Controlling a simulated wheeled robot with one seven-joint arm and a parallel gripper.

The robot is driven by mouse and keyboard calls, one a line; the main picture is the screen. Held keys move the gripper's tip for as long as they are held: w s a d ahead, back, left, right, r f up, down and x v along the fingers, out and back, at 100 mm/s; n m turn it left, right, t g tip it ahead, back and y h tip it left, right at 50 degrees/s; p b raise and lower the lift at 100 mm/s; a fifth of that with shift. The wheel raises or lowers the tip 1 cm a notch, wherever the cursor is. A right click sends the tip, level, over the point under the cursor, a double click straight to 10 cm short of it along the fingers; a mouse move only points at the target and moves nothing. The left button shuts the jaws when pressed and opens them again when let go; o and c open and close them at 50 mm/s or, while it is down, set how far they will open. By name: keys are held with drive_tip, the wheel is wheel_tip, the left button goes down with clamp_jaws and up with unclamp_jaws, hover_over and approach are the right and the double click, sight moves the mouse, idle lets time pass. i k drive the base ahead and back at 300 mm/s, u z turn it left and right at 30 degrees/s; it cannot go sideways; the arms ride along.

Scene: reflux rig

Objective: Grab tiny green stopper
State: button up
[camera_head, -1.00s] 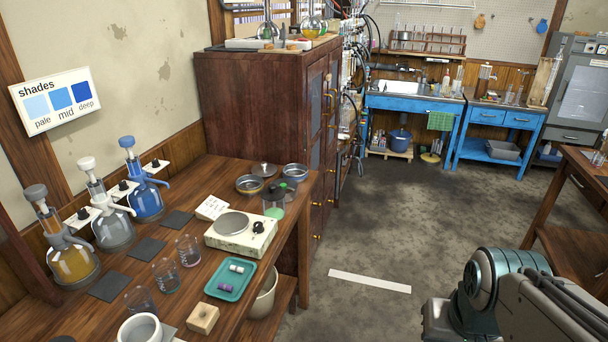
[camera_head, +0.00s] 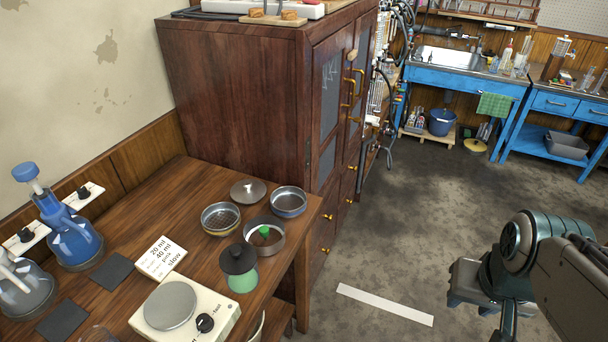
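A tiny green stopper (camera_head: 264,231) shows in the head view, inside or at the rim of a round metal dish (camera_head: 277,243) on the wooden bench. The black-lidded jar with pale green contents (camera_head: 241,279) stands just in front of it. My arm is at the right of the view, over the floor and well away from the stopper. Its end, with my gripper (camera_head: 487,290), is partly hidden and cut by the frame; whether the fingers are open or shut does not show.
Two more round dishes (camera_head: 220,219) (camera_head: 288,202) and a grey lid (camera_head: 248,191) lie close behind the stopper. A white hotplate (camera_head: 185,314) and a note card (camera_head: 160,258) are to its left. A tall wooden cabinet (camera_head: 240,100) rises behind.

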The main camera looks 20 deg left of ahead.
sight(264, 231)
drive_tip(key=i, duration=1.7)
drive_tip(key=u, duration=3.45)
